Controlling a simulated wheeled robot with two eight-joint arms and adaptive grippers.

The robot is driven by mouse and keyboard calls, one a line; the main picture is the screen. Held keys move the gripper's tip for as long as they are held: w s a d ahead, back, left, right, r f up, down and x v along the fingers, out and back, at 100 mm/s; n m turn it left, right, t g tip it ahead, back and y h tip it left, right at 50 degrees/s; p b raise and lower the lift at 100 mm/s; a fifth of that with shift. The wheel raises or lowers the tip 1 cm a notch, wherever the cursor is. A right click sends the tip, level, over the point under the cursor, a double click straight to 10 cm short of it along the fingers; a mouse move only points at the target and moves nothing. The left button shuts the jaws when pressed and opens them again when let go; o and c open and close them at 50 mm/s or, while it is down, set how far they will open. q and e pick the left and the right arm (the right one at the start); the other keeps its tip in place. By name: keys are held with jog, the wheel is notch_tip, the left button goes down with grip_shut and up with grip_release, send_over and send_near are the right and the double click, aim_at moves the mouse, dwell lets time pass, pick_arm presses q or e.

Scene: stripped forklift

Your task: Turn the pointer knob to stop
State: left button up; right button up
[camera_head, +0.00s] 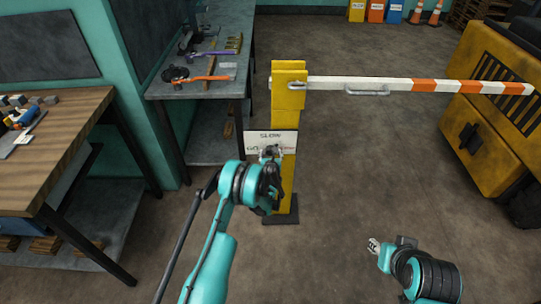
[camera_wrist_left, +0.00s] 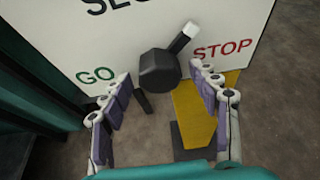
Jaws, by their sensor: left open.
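A white sign panel (camera_head: 283,138) is mounted on the yellow barrier post (camera_head: 287,110). In the left wrist view, the panel (camera_wrist_left: 130,35) carries GO at left, a cut-off SLO at top and STOP at right. The dark pointer knob (camera_wrist_left: 158,70) sits on it. Its white-tipped pointer (camera_wrist_left: 184,36) points up and right, between the top label and STOP. My left gripper (camera_head: 270,153) is in front of the panel; in its wrist view its open fingers (camera_wrist_left: 160,76) are either side of the knob, with no clear contact. My right gripper (camera_head: 375,246) is low at right, away from the panel.
A white and orange barrier arm (camera_head: 420,86) extends right from the post top toward a yellow machine body (camera_head: 490,110). A wooden bench (camera_head: 60,140) and a grey tool table (camera_head: 205,85) stand at left. The floor right of the post is clear.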

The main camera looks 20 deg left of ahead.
pick_arm(q)
jog(key=c, duration=1.2)
jog(key=shift+o, duration=0.2)
jog(key=m+y, duration=0.2)
jog(key=m, duration=0.1)
jog(key=shift+d+m, duration=0.15)
jog(key=shift+m, duration=0.15)
jog(key=shift+m+y, duration=1)
jog(key=shift+m, duration=0.2)
jog(key=shift+g, duration=0.3)
